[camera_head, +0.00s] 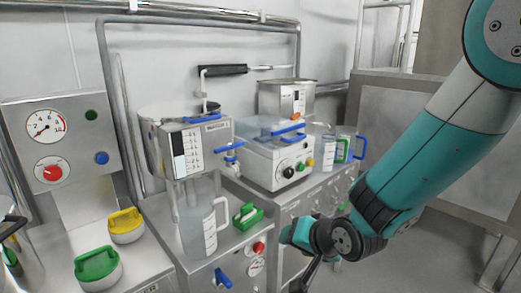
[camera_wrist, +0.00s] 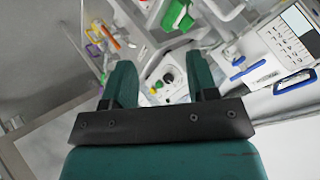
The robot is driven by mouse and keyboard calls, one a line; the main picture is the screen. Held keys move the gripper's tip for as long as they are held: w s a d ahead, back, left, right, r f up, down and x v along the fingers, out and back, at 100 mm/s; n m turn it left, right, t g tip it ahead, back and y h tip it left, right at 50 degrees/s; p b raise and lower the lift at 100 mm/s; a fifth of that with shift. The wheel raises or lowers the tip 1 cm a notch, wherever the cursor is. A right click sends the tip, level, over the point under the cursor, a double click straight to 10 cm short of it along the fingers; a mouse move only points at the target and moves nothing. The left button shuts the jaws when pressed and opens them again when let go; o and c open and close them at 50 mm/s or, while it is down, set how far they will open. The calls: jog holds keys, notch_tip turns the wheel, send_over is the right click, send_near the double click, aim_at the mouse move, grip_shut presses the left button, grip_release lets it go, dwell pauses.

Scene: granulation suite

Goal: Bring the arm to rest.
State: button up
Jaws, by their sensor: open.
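My teal and black arm comes in from the upper right of the head view and bends down to its wrist in front of the steel counter (camera_head: 285,215). My gripper shows in the wrist view (camera_wrist: 162,75), with its two teal fingers spread apart. Nothing is held between the fingers. Behind the gap are a white panel and several small knobs. In the head view the gripper is partly hidden by the wrist, low beside the counter front.
A clear jug (camera_head: 200,228) stands under a dispenser tank (camera_head: 190,150). A white machine (camera_head: 275,160) and jugs with blue and green handles (camera_head: 345,148) stand further right. Green (camera_head: 97,265) and yellow (camera_head: 126,223) handled lids lie at left. Floor at lower right is clear.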

jog(key=s+d+r+n+g+p, duration=0.1)
jog(key=s+d+r+n+g, duration=0.1)
jog(key=s+r, duration=0.4)
jog(key=s+d+r+n+g+p, duration=0.2)
jog(key=s+r, duration=0.4)
jog(key=s, duration=0.4)
jog(key=s+d+r+n+g+p, duration=0.1)
jog(key=s+d+r+n+g, duration=0.2)
jog(key=s+r+n, duration=0.3)
jog(key=shift+s+r+g+h, duration=0.2)
jog(key=shift+s+g+h, duration=0.3)
jog(key=shift+s, duration=0.55)
jog(key=shift+d, duration=0.1)
